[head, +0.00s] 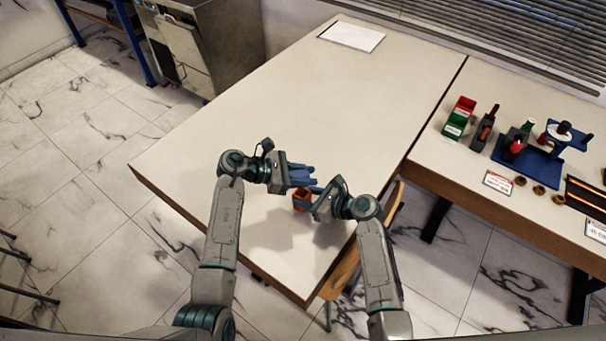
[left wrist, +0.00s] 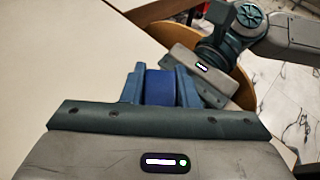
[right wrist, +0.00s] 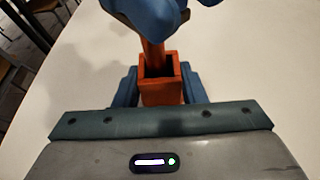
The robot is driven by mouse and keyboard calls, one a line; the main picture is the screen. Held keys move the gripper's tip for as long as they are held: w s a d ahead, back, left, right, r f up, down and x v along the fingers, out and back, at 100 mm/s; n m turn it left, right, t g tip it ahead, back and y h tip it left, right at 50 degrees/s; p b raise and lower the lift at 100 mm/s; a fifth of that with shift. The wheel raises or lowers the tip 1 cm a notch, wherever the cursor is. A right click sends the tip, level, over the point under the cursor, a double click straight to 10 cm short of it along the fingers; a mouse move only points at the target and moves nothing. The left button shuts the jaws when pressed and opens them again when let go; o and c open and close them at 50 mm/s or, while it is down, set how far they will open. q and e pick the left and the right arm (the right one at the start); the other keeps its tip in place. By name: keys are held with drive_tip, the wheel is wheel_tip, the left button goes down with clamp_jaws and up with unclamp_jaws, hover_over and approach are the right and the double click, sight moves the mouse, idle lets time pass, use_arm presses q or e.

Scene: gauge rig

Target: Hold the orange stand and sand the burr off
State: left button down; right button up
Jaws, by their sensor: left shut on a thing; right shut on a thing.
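The orange stand (head: 301,197) is near the front edge of the large table. In the right wrist view it is a square, open-topped orange box (right wrist: 161,90) with an upright orange part behind it. My right gripper (head: 310,204) is shut on the box, with a blue finger on each side (right wrist: 160,92). My left gripper (head: 302,177) is shut on a dark blue block (left wrist: 159,88), just beyond and above the stand. Blue shapes at the top of the right wrist view cover the top of the upright part. I cannot see a burr or whether the block touches the stand.
The large table (head: 270,110) is mostly clear, with a white sheet (head: 351,36) at its far end. A second table at right holds red and green bins (head: 459,117), a blue rig (head: 541,150) and several brass rings (head: 538,188). A wooden chair (head: 341,275) stands by the front edge.

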use_arm(q)
drive_tip(key=shift+d+f, duration=0.35)
drive_tip(key=shift+d, duration=0.05)
drive_tip(key=shift+s, duration=0.1)
drive_tip(key=shift+r, duration=0.1)
drive_tip(key=d+r, duration=0.3)
drive_tip(key=r, duration=0.2)
drive_tip(key=shift+w+r, duration=0.25)
drive_tip(key=shift+w, duration=0.15)
drive_tip(key=shift+d+r, duration=0.1)
drive_tip(key=shift+d, duration=0.1)
drive_tip(key=shift+a, duration=0.1)
drive_tip(key=shift+s+a, duration=0.15)
drive_tip(key=shift+a, duration=0.6)
drive_tip(key=shift+s+a, duration=0.1)
drive_tip(key=shift+a, duration=0.65)
drive_tip(key=shift+f, duration=2)
drive_tip(key=shift+f, duration=0.65)
